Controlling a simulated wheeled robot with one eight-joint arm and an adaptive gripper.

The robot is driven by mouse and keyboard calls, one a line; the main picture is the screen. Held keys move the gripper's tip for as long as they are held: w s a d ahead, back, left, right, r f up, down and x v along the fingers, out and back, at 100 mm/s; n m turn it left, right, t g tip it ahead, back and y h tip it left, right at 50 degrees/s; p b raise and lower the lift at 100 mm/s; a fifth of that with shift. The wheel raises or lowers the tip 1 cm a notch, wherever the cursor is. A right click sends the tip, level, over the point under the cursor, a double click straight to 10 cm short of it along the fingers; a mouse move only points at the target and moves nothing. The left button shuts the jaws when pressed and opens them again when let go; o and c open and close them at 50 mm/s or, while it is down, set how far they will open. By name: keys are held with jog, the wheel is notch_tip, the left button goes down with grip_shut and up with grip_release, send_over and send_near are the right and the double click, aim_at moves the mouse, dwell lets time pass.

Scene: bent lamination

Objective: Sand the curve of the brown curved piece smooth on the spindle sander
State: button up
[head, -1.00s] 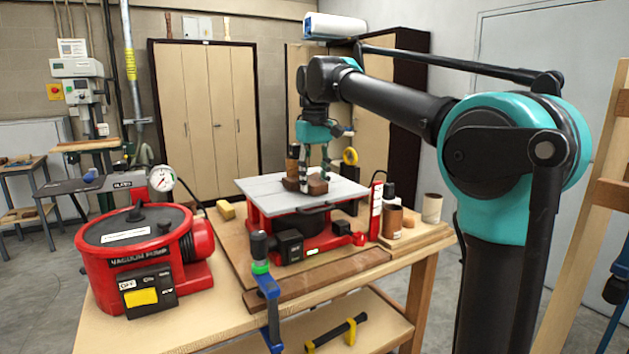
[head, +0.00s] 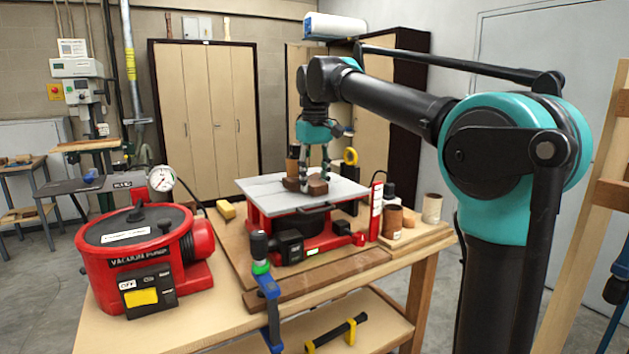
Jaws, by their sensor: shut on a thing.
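The spindle sander (head: 300,238) is a red and black machine with a flat grey table (head: 262,193), standing on the workbench. A brown sanding spindle (head: 293,160) rises from the table's middle. The brown curved piece (head: 317,186) lies on the grey table, beside the foot of the spindle. My gripper (head: 316,182) points down from above and is shut on the piece. Its fingers hide part of the piece. Whether the curve touches the spindle cannot be told from here.
A red vacuum pump (head: 135,255) with a gauge (head: 161,178) stands at the left of the bench. A blue clamp (head: 268,290) sits at the front edge. Brown sanding sleeves (head: 392,222) and a pale one (head: 432,208) stand at the right. A yellow block (head: 226,211) lies left of the sander.

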aim_at(307, 195)
jog(key=shift+s+d, duration=0.1)
jog(key=shift+s, duration=0.15)
jog(key=shift+s+a, duration=0.55)
dwell(0.4)
jog(key=shift+s+a, duration=0.25)
jog(key=shift+s+a, duration=0.15)
jog(key=shift+s, duration=0.05)
jog(key=shift+w+a, duration=0.1)
jog(key=shift+a, duration=0.15)
dwell(2.0)
jog(key=shift+d, duration=0.2)
dwell(0.4)
jog(key=shift+s+d+r, duration=0.2)
jog(key=shift+s+d, duration=0.25)
jog(key=shift+s, duration=0.25)
jog(key=shift+s+d+r, duration=0.2)
jog(key=shift+s+d, duration=0.3)
jog(key=shift+s, duration=0.25)
jog(key=shift+s+d+r, duration=0.2)
jog(key=shift+s+d, duration=0.25)
jog(key=shift+s, duration=0.25)
jog(key=shift+s, duration=0.1)
